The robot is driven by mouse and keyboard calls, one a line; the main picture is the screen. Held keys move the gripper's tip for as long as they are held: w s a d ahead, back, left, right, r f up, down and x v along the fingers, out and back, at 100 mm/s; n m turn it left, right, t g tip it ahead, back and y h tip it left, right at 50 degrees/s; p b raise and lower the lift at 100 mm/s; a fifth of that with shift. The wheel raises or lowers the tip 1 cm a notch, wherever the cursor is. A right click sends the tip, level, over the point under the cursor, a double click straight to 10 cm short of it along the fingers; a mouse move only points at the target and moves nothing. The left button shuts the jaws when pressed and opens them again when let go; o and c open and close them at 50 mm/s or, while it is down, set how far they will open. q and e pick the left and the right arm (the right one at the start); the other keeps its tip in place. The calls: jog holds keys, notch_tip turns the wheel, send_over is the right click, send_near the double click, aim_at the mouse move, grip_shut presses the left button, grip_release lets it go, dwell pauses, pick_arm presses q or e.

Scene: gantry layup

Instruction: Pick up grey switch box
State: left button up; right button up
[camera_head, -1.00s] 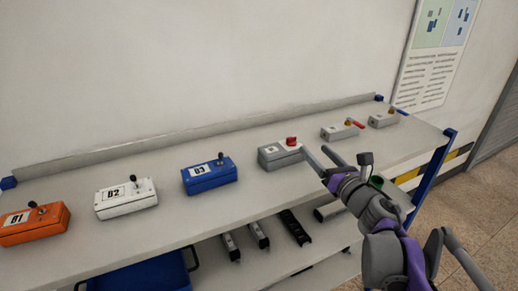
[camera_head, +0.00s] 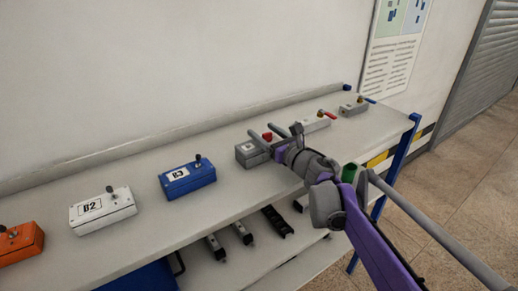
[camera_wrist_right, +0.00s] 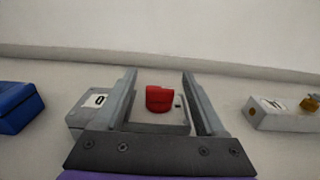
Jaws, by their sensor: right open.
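The grey switch box (camera_head: 252,152) with a red knob (camera_head: 267,136) and a white label sits on the table's top shelf, partly hidden by my right gripper in the head view. My right gripper (camera_head: 274,131) is open, with its two fingers reaching over the box. In the right wrist view the red knob (camera_wrist_right: 159,98) shows between the two fingers (camera_wrist_right: 158,82). The box's labelled end (camera_wrist_right: 88,108) shows to the left of the left finger. I cannot tell whether the fingers touch the box. My left gripper is not in view.
To the left stand a blue box (camera_head: 187,179), a white box (camera_head: 102,209) and an orange box (camera_head: 20,243). To the right are two grey valve-like pieces (camera_head: 316,123) (camera_head: 353,107). A lower shelf holds several dark and grey parts (camera_head: 276,221). A wall rises behind.

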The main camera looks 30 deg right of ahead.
jog(key=shift+w+a, duration=0.1)
jog(key=shift+w, duration=0.95)
jog(key=shift+s, duration=0.15)
jog(key=shift+c, duration=0.4)
grip_shut()
